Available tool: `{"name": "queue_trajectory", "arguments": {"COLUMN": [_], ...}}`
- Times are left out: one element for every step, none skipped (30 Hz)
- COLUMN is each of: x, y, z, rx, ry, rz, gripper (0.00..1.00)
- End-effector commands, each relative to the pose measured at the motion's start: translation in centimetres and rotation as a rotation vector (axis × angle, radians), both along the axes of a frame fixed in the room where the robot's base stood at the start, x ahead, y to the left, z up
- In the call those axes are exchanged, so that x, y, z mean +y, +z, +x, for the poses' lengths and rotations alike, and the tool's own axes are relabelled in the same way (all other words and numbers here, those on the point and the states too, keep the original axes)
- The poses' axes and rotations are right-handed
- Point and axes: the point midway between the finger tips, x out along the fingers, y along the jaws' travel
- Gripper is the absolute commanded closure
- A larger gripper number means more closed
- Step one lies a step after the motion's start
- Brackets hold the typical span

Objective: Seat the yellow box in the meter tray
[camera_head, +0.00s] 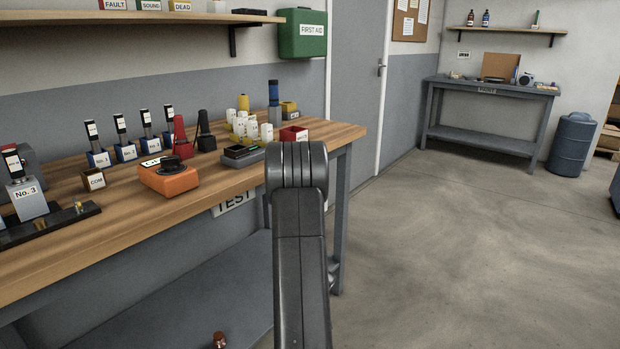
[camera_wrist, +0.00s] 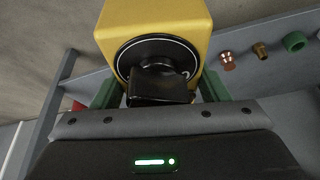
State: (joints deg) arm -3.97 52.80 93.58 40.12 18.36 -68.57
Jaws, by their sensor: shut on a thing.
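The yellow box (camera_wrist: 150,22) fills the top middle of the wrist view. It has a round black dial face and a black knob on the side toward the camera. My gripper (camera_wrist: 160,88) is shut on it, with a green finger pad at each side of the box. In the head view my dark arm stands in front, and neither my gripper nor the held box shows there.
An orange box with a black dial (camera_head: 169,180) sits on the wooden bench (camera_head: 100,232), near several labelled blue stands and white bottles. A small yellow object (camera_head: 289,106) stands at the back. In the wrist view, copper fittings (camera_wrist: 227,61) and a green ring (camera_wrist: 294,41) lie on a grey surface.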

Motion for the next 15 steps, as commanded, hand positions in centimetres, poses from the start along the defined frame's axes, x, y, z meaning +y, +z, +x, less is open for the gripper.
{"name": "queue_trajectory", "arguments": {"x": [-0.2, -0.3, -0.4, -0.5, -0.6, -0.7, -0.8, -0.9, -1.1, -1.2, -1.2, -1.4, -1.4, -1.5, -1.6], "y": [2.5, 3.2, 4.2, 5.0, 5.8, 6.8, 7.6, 8.3, 9.4, 10.1, 10.9, 12.0, 12.7, 13.5, 14.5], "z": [0.1, 0.1, 0.1, 0.1, 0.1, 0.2, 0.2, 0.2, 0.3, 0.3, 0.4, 0.4, 0.4, 0.5, 0.5], "rx": [-0.003, -0.003, -0.003, -0.003, -0.003, -0.002, -0.002, -0.003, -0.003, -0.003, -0.003, -0.003, -0.003, -0.002, -0.002], "ry": [-0.02, -0.034, -0.052, -0.065, -0.079, -0.097, -0.111, -0.124, -0.143, -0.157, -0.171, -0.189, -0.203, -0.215, -0.235], "rz": [-0.001, 0.0, -0.001, -0.001, 0.0, -0.001, -0.001, -0.001, -0.001, -0.001, -0.001, -0.001, -0.001, -0.002, -0.001], "gripper": [0.71, 0.71, 0.71, 0.71, 0.71, 0.71, 0.71, 0.71, 0.71, 0.71, 0.71, 0.71, 0.71, 0.71, 0.71]}}
